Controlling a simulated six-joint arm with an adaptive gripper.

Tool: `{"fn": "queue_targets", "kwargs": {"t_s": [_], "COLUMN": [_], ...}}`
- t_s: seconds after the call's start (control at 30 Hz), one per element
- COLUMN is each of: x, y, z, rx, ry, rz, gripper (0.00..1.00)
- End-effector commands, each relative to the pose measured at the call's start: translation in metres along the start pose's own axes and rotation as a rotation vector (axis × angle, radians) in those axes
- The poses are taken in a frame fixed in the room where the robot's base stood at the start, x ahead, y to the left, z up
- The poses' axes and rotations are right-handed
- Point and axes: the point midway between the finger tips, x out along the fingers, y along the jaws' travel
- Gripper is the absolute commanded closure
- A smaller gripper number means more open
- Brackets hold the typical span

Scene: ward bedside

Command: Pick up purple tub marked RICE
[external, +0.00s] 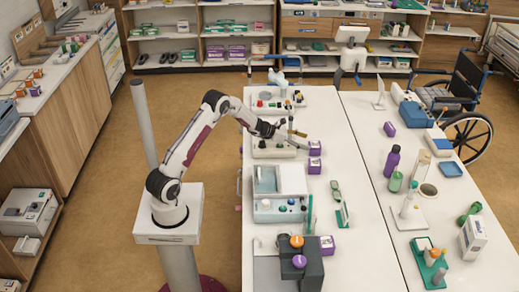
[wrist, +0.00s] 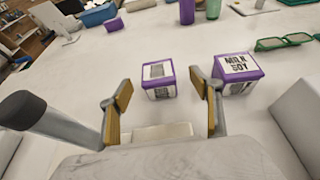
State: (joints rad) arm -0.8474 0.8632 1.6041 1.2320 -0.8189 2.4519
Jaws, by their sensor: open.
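My gripper (external: 297,134) is open and empty, low over the near side of the white table; its two tan fingers also show in the wrist view (wrist: 163,108). A purple tub with a white label (wrist: 158,82) stands just beyond the fingertips, between them in the picture and not touching; its lettering is too small to read. It also shows in the external view (external: 315,148). A second purple tub (wrist: 238,74), lettered MILK SOY, stands to its right, beyond the right finger; it is also in the external view (external: 314,166). I cannot read RICE on any tub.
Another purple tub (external: 327,245) stands near the front, and a purple block (external: 389,129) lies farther right. Green glasses (wrist: 285,41) lie right of the tubs. A grey cylinder (wrist: 45,118) is left of my fingers.

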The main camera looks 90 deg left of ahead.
Motion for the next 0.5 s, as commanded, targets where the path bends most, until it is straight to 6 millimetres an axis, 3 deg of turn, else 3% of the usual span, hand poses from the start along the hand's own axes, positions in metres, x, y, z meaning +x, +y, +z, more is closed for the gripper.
{"fn": "queue_targets", "kwargs": {"t_s": [0.2, 0.5], "x": [0.015, 0.016], "y": [0.0, 0.0], "z": [-0.001, -0.001], "rx": [-0.002, -0.002], "ry": [0.001, 0.001], "rz": [0.001, 0.001], "gripper": [0.36, 0.36]}}
